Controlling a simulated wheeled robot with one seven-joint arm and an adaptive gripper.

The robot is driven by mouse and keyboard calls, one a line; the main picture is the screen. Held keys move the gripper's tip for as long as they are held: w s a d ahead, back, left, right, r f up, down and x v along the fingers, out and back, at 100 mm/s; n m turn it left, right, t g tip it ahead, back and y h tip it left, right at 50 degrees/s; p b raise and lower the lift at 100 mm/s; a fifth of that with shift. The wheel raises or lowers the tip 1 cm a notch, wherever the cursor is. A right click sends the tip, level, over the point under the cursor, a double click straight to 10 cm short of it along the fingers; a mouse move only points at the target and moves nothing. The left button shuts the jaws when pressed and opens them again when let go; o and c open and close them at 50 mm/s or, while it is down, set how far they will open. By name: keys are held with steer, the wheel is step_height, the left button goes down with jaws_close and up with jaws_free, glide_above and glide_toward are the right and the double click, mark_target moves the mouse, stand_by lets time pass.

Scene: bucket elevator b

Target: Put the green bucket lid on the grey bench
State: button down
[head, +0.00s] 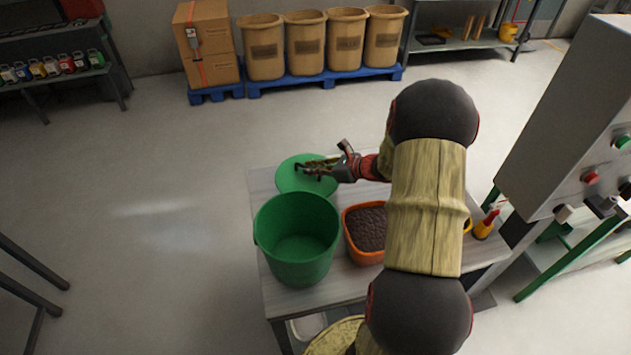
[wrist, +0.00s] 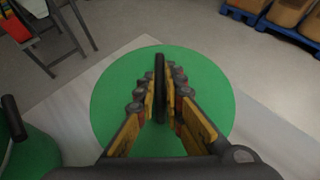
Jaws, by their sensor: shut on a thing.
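The green bucket lid (head: 297,178) lies at the far left part of the grey bench (head: 285,310), just behind the green bucket, as seen in the head view. In the wrist view the lid (wrist: 115,85) is a flat round disc with an upright dark handle (wrist: 159,85). My gripper (head: 318,168) is over the lid; in the wrist view its fingers (wrist: 160,95) are shut on the handle from both sides. I cannot tell whether the lid touches the bench top or is slightly above it.
An open, empty green bucket (head: 298,240) stands in front of the lid. An orange tub of dark granules (head: 367,228) stands beside it. A yellow and red bottle (head: 485,225) is to the right. A grey control cabinet (head: 570,120) rises at the right.

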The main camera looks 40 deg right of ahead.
mark_target(314, 178)
step_height(314, 178, down, 4)
steer(key=shift+f+b, duration=0.2)
steer(key=shift+b, duration=0.4)
steer(key=c, duration=2)
jaws_free()
steer(key=shift+o, duration=0.5)
steer(key=shift+r, duration=0.15)
steer(key=shift+s+d+r, duration=0.15)
steer(key=shift+s, duration=0.15)
steer(key=p+v, duration=0.3)
steer(key=v, duration=0.8)
